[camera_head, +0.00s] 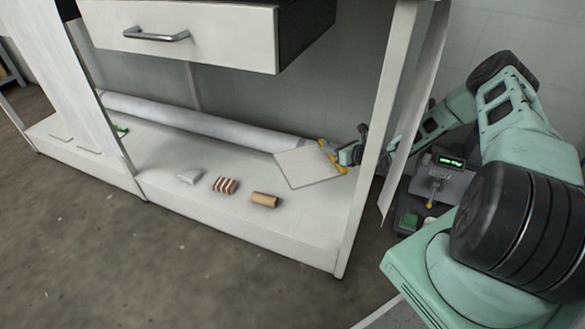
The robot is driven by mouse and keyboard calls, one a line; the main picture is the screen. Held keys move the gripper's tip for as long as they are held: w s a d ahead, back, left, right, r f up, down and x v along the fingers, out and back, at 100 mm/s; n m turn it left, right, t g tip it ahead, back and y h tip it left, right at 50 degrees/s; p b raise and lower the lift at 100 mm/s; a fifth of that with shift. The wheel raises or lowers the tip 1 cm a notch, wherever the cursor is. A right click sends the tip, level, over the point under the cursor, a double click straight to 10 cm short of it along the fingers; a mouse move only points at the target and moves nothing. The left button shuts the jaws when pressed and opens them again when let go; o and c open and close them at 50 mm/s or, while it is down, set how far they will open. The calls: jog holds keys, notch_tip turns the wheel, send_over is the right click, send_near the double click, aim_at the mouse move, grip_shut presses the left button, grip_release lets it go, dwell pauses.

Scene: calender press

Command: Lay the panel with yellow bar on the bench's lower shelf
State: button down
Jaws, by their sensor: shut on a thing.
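The panel with yellow bar is a thin, pale square panel (306,167) with a yellow bar (333,157) along its right edge. My gripper (343,154) is shut on it at the yellow bar side. The panel is over the right part of the bench's lower shelf (310,232), inside the right post. It looks slightly tilted, and I cannot tell whether it touches the shelf. The bench post partly hides my wrist. My arm comes in from the right, around the outside of that post.
A long white roll (195,120) lies along the back of the shelf. A white piece (189,176), a striped block (226,185) and a brown cylinder (264,200) lie nearer the front. An open drawer (180,37) hangs above. The right post (372,140) stands close to my wrist.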

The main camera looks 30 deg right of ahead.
aim_at(327, 190)
notch_tip(327, 190, down, 18)
jog(key=b, duration=0.8)
jog(key=shift+b, duration=0.3)
jog(key=c, duration=1.1)
grip_release()
jog(key=shift+r, duration=0.1)
jog(key=p+v, duration=0.5)
jog(key=v, duration=0.6)
jog(key=shift+w+r, duration=0.1)
jog(key=shift+s+d+r, duration=0.1)
jog(key=shift+s+d, duration=0.05)
jog(key=shift+s, duration=0.45)
